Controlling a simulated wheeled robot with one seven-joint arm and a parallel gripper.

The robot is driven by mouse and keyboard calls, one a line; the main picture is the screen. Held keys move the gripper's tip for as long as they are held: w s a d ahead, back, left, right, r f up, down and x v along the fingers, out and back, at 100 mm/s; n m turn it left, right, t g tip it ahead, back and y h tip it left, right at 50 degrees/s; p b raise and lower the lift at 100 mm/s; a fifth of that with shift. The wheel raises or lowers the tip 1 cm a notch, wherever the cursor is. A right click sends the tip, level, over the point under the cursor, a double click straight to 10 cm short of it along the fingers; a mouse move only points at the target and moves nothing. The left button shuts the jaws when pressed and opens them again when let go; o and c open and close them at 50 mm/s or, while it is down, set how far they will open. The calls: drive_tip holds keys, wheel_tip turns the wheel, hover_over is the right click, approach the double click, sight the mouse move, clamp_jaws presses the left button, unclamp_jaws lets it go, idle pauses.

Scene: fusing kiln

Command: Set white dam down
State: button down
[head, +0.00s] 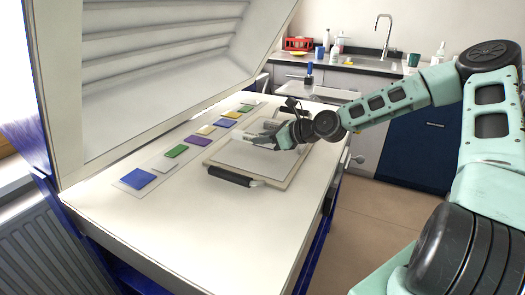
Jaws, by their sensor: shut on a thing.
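My gripper (278,139) is above the kiln shelf, with its fingers pointing left, and is shut on a pale bar. This white dam (262,140) shows as a short white piece at the fingertips, low over the tray's pale surface. Part of it is hidden by the fingers. I cannot tell whether it touches the surface. The framed tray (222,160) has a pale bed and a black handle (230,176) at its near end. My gripper and wrist cover part of its far side.
A row of coloured glass squares, from blue (139,178) and green (177,151) to purple (197,141) and beyond, lies left of the tray. The raised kiln lid (170,70) stands at the left. The near kiln bed (220,235) is bare. A sink counter (360,66) is behind.

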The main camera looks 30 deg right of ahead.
sight(264, 158)
drive_tip(key=shift+f, duration=2.1)
drive_tip(key=shift+f, duration=0.15)
drive_tip(key=c, duration=1.3)
unclamp_jaws()
drive_tip(key=shift+s+d+r, duration=0.15)
drive_tip(key=shift+r, duration=0.05)
drive_tip(key=v, duration=1.1)
drive_tip(key=shift+s+d+r+p, duration=0.1)
drive_tip(key=shift+s+d+p, duration=0.05)
drive_tip(key=shift+s+p, duration=0.15)
